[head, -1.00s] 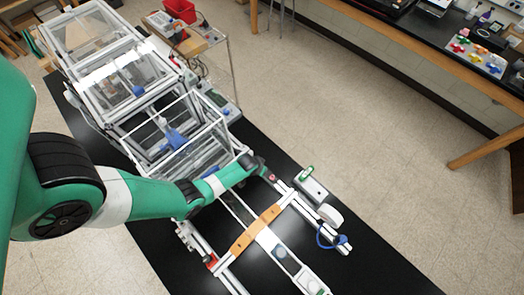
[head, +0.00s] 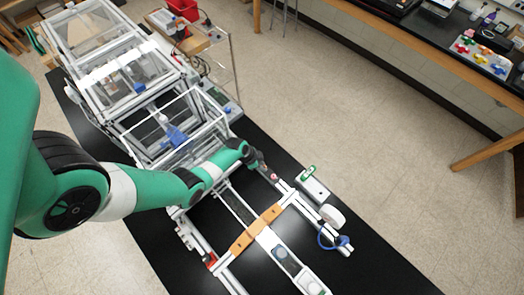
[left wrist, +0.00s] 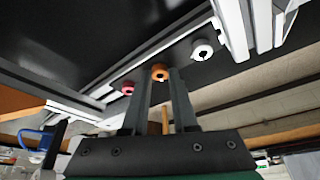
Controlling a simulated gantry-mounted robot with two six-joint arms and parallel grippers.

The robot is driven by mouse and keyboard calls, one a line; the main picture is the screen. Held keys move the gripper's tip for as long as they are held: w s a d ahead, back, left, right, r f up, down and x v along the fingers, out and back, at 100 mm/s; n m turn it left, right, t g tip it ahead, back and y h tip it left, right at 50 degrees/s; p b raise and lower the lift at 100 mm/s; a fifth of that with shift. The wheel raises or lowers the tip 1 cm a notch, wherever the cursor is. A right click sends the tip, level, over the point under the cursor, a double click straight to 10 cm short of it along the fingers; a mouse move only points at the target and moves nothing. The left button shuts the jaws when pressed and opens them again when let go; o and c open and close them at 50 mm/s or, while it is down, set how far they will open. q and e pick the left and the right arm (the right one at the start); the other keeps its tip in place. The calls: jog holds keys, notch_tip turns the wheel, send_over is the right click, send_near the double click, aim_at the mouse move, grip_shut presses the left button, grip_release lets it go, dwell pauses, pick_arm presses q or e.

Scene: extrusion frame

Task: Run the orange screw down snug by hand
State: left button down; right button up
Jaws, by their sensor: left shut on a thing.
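The orange screw (left wrist: 160,73) shows as a round orange head between the tips of my left gripper (left wrist: 158,80) in the left wrist view. The fingers are shut on it. A pink-red screw (left wrist: 127,88) lies just left of it, and a white one (left wrist: 202,50) to its right, both along the frame's edge. In the head view my left gripper (head: 262,167) is at the upper end of the frame's right-hand rail (head: 299,200). The orange screw cannot be made out there. How deep the screw sits is not clear. My right gripper is not in view.
An orange crosspiece (head: 258,229) spans the frame. A grey block with a green part (head: 312,184) stands right of the rail. A white round part (head: 332,215) and a blue loop (head: 325,238) sit lower down. A clear-panelled enclosure (head: 175,135) stands left of my gripper.

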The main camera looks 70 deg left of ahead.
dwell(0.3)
pick_arm(q)
jog(key=c, duration=0.7)
grip_release()
